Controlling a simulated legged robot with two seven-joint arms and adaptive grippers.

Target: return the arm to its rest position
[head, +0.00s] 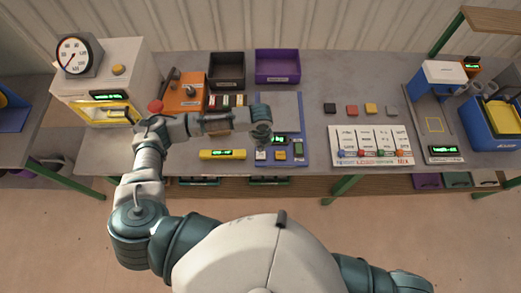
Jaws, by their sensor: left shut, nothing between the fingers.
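My left arm (148,160) reaches up from the lower left and bends right across the table. My left gripper (262,135) hangs at its end over the blue panel (291,108). It looks shut and empty; its fingers are small and partly hidden by the wrist. Part of my right arm (380,277) shows at the bottom right, clear of the table. My right gripper is not in view.
A press-like machine with a round gauge (75,54) stands at the left. A dark bin (227,68) and a purple bin (278,66) are at the back. Small coloured blocks (351,110) lie behind a white chart board (370,138). A blue crate (490,135) is far right.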

